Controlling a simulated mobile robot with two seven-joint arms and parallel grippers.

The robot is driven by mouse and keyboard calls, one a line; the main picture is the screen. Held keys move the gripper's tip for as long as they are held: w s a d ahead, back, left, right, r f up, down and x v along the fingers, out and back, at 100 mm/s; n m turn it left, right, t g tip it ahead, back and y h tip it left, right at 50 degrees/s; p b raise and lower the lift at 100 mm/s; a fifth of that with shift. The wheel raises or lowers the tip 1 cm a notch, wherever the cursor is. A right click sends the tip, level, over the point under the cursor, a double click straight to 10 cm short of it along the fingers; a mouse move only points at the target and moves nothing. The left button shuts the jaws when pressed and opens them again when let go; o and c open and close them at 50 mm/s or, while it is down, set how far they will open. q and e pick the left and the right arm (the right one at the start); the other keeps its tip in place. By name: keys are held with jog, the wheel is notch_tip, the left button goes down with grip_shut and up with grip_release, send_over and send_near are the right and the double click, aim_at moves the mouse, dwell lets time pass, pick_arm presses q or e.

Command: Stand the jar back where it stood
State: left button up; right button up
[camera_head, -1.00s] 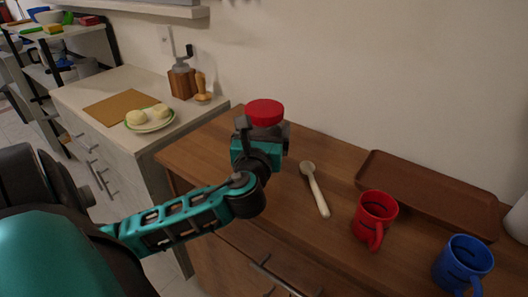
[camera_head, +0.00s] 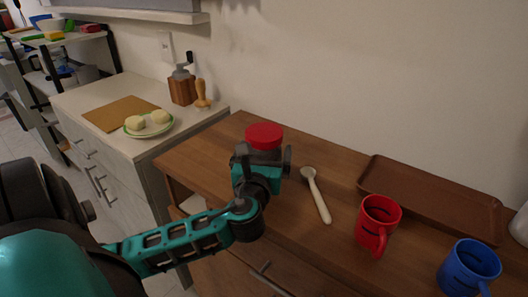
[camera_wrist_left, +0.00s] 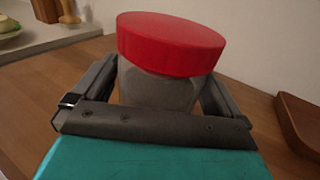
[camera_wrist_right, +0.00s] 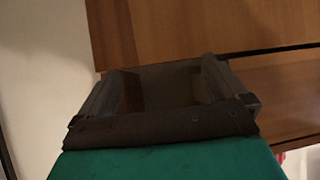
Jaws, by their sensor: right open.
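The jar has a red lid (camera_head: 264,136) and a greyish body (camera_wrist_left: 158,90). It is upright in the head view, at the left part of the wooden counter. My left gripper (camera_head: 262,158) is around the jar body below the lid, one finger on each side, and holds it. The jar's base is hidden behind the gripper, so I cannot tell whether it touches the counter. My right gripper (camera_wrist_right: 160,88) is open and empty in the right wrist view, with wooden drawer fronts beyond it. It is not in the head view.
On the wooden counter (camera_head: 215,150) are a pale spoon (camera_head: 316,196), a red mug (camera_head: 377,224), a blue mug (camera_head: 467,267) and a brown tray (camera_head: 430,200). A lower white-sided counter at left holds a plate (camera_head: 148,125), a board (camera_head: 120,112) and a grinder (camera_head: 182,88).

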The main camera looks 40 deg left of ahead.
pick_arm(q)
jog(key=shift+r, duration=0.1)
jog(key=shift+s+d, duration=0.1)
jog(key=shift+s, duration=0.05)
jog(key=v, duration=1.1)
jog(key=shift+s+d, duration=0.2)
jog(key=shift+s, duration=0.1)
